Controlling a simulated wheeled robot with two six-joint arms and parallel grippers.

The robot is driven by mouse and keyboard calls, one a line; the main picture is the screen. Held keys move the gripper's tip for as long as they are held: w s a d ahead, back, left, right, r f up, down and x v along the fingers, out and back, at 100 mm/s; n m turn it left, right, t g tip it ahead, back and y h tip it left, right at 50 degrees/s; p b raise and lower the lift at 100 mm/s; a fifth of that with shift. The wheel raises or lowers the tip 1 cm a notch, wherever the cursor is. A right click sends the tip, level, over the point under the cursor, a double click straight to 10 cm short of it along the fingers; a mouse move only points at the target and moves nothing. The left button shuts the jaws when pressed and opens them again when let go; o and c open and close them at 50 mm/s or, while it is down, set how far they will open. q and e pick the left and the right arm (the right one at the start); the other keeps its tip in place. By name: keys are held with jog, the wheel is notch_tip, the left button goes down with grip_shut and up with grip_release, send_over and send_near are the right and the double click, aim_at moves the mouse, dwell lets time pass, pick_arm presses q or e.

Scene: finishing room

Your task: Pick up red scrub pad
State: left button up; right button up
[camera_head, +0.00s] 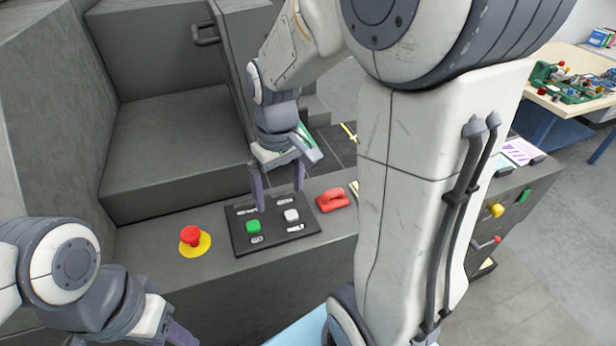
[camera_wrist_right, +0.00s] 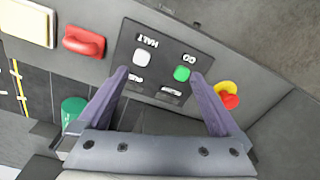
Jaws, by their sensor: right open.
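The red scrub pad (camera_head: 334,199) lies on the grey machine ledge, just right of the black button panel. In the right wrist view the red scrub pad (camera_wrist_right: 83,41) is at the upper left, with nothing on top of it. My right gripper (camera_head: 280,198) is open and empty above the button panel, pointing down, to the left of the pad. In the right wrist view its fingers (camera_wrist_right: 160,73) stand apart with the panel between and beyond them. My left gripper (camera_head: 176,334) is at the bottom left edge, partly cut off, far from the pad.
The black panel (camera_head: 270,240) carries a green button (camera_head: 253,228) and a white button (camera_head: 291,215). A red emergency button (camera_head: 190,235) stands to its left. A cream block (camera_wrist_right: 27,22) lies beside the pad. A green cylinder (camera_wrist_right: 73,110) stands near the right gripper. Grey machine walls rise behind the ledge.

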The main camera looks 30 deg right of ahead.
aim_at(335, 193)
jog(key=d+m, duration=0.1)
jog(key=d, duration=0.3)
jog(key=d+m, duration=0.1)
jog(key=d, duration=0.4)
jog(key=d+m, duration=0.1)
jog(key=d, duration=0.3)
jog(key=shift+w+d+f, duration=0.2)
jog(key=shift+w+d, duration=0.05)
jog(key=shift+d, duration=0.05)
jog(key=f, duration=0.3)
jog(key=f+p, duration=0.1)
jog(key=f, duration=0.1)
jog(key=shift+d, duration=0.4)
jog(key=shift+s+f+p, duration=0.15)
jog(key=shift+f+p, duration=0.25)
jog(key=shift+f, duration=0.15)
notch_tip(335, 193, down, 4)
jog(key=shift+r+p, duration=0.2)
jog(key=shift+p, duration=0.35)
jog(key=shift+f, duration=0.4)
jog(key=shift+c, duration=0.3)
jog(key=c, duration=1)
